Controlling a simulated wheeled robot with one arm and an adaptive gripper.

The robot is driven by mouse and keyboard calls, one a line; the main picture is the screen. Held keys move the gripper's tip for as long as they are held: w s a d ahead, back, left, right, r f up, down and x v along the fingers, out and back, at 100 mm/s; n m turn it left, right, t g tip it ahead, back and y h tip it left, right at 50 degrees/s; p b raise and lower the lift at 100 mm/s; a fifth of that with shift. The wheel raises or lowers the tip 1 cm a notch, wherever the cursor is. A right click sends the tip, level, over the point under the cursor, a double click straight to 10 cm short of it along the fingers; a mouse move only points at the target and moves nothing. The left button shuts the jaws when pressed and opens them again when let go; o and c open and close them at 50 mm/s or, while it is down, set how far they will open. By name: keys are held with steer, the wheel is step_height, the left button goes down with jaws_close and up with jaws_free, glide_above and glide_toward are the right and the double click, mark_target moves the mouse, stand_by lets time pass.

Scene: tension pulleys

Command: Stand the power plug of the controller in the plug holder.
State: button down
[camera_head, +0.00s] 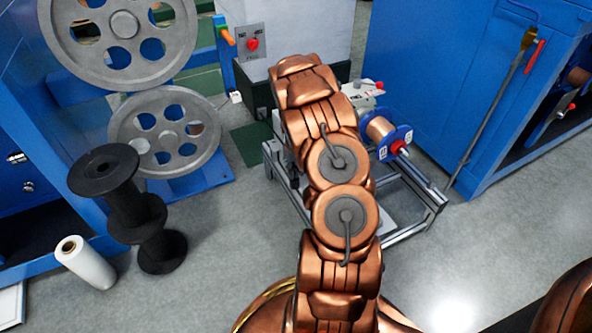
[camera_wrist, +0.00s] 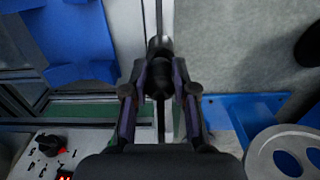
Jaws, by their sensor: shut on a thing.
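My gripper (camera_wrist: 160,85) is seen from behind in the wrist view, with its two fingers shut on a dark plug (camera_wrist: 158,48). The plug's rounded dark body shows between and beyond the fingertips, and a black cable runs back from it between the fingers. The controller (camera_wrist: 48,150) is at the lower left of the wrist view, a pale panel with a black knob, small switches and a red display. In the head view my copper arm covers the gripper and plug. I cannot make out the plug holder in either view.
A metal frame stand (camera_head: 425,212) with a blue-flanged copper spool (camera_head: 382,130) stands beyond my arm. Black spools (camera_head: 110,185) and a white roll (camera_head: 85,262) stand at left, near large grey pulleys (camera_head: 165,130). A blue cabinet (camera_head: 440,85) is at right.

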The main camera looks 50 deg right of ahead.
steer(key=shift+f, duration=0.15)
stand_by(0.5)
steer(key=shift+f, duration=0.65)
stand_by(0.4)
steer(key=c, duration=0.8)
jaws_free()
steer(key=shift+c, duration=0.2)
steer(key=shift+r, duration=0.15)
step_height(320, 180, up, 12)
steer(key=shift+f, duration=0.15)
